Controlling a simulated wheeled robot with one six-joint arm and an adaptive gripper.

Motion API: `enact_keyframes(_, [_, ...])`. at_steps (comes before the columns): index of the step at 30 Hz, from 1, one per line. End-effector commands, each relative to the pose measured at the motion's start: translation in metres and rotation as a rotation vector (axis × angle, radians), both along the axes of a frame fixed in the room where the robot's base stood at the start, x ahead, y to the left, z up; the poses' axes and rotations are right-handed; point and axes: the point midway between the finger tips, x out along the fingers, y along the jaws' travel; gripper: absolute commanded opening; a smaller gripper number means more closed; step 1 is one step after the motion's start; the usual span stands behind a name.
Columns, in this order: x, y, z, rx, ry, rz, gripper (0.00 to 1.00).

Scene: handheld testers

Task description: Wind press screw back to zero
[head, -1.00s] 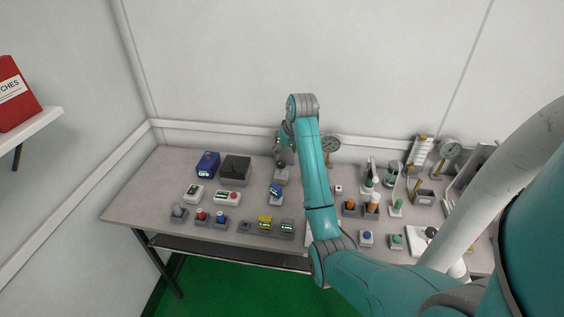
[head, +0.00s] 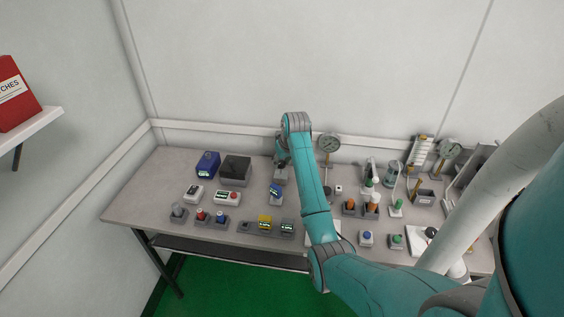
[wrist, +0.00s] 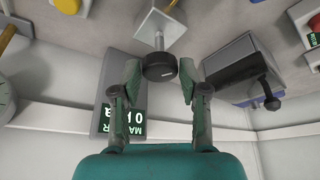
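In the wrist view, a black knob (wrist: 160,67) sits on a thin metal screw (wrist: 159,40) that runs to a pale grey block (wrist: 163,23). My gripper (wrist: 160,78) is open, with one finger on each side of the knob; I cannot tell whether either fingertip touches it. In the head view, my gripper (head: 281,157) is above the grey press base (head: 280,175), mostly hidden by my arm.
A dark box (head: 236,168) with a black knob on its side, also in the wrist view (wrist: 232,66), stands close by. A dial gauge (head: 329,143) stands on the other side. Several small testers crowd the table (head: 140,205). The wall is close behind.

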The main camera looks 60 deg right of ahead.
Motion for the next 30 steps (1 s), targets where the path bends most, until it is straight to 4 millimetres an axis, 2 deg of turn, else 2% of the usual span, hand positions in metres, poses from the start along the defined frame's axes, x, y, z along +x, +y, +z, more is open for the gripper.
enact_keyframes(1, [0.0,0.0,0.0001,0.0,0.0,0.0,0.23])
enact_keyframes(3, [0.0,0.0,0.0001,0.0,0.0,0.0,0.06])
enact_keyframes(4, [0.0,0.0,0.0001,0.0,0.0,0.0,0.03])
enact_keyframes(14, [-0.0007,-0.0009,0.0003,0.0,0.0,0.047,0.03])
enact_keyframes(30, [-0.0017,-0.0042,0.0004,0.001,0.0,0.395,0.02])
